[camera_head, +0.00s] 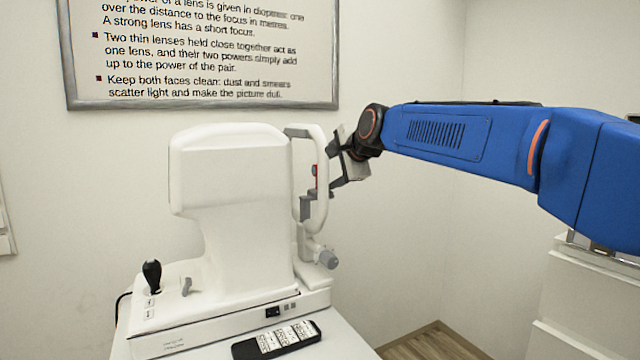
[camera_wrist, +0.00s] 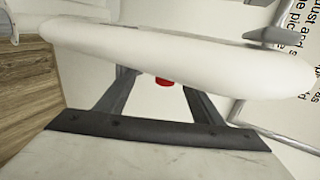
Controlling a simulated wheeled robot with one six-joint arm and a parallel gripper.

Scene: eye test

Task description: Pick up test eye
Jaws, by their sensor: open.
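No part is clearly recognisable as the test eye; a small red piece (camera_head: 314,170) shows at the white head-rest frame (camera_head: 321,205) of the eye instrument (camera_head: 230,165). In the wrist view the red piece (camera_wrist: 165,82) lies between the two fingers, partly hidden by a white curved bar (camera_wrist: 170,52). My gripper (camera_head: 334,164) is open beside the right side of the frame, close to it. In the wrist view its dark fingers (camera_wrist: 160,84) pass behind the white bar, so the tips are hidden. I cannot tell whether they touch anything.
The instrument stands on a white table (camera_head: 345,345) with a black joystick (camera_head: 152,275). A black remote-like box (camera_head: 276,340) lies in front. A framed text board (camera_head: 200,50) hangs on the wall behind. White drawers (camera_head: 585,300) stand at right.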

